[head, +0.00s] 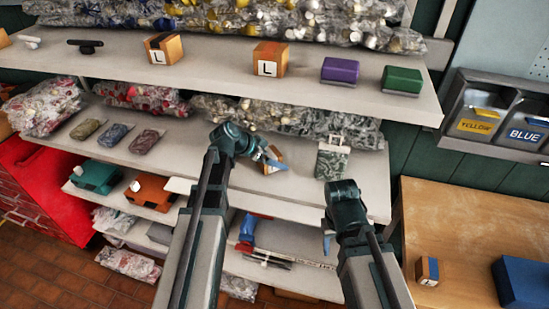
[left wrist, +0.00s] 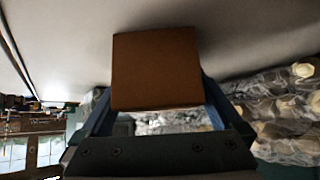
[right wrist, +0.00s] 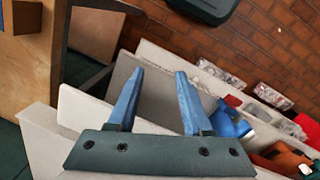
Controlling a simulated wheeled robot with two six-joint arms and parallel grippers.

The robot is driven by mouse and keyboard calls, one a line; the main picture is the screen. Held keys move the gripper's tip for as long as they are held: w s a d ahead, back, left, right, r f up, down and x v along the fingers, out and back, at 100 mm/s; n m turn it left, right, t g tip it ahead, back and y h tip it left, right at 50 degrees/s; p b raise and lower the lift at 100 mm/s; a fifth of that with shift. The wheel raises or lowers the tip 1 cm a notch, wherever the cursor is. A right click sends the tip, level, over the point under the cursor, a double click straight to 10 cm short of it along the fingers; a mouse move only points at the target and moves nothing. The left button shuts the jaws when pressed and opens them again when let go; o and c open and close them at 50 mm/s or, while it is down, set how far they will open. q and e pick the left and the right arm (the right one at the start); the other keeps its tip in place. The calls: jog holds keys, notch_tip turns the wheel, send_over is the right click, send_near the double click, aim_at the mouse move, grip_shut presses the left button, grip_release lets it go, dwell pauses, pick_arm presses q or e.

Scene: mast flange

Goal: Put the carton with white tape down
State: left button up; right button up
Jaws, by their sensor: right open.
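My left gripper (head: 274,160) is shut on a small brown carton (head: 277,153) at the middle shelf. In the left wrist view this carton (left wrist: 156,70) fills the space between the fingers, showing a plain brown face. A pale label shows low on it in the head view; its tape is mostly hidden by the gripper. I cannot tell whether the carton touches the shelf (head: 235,178). My right gripper (right wrist: 157,92) is open and empty, in front of the lower shelves; in the head view its fingers (head: 328,238) point down beside the shelf edge.
A grey-green patterned case (head: 332,162) stands right of the held carton. Cartons with dark tape (head: 164,50) and reddish tape (head: 270,60) stand on the upper shelf. A blue-taped carton (head: 427,271) is on the wooden table (head: 460,215). Shelf space left of the carton is clear.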

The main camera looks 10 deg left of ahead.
pick_arm(q)
jog(key=shift+r, duration=0.2)
jog(key=p+v, duration=0.8)
jog(key=v, duration=0.4)
jog(key=shift+p, duration=0.4)
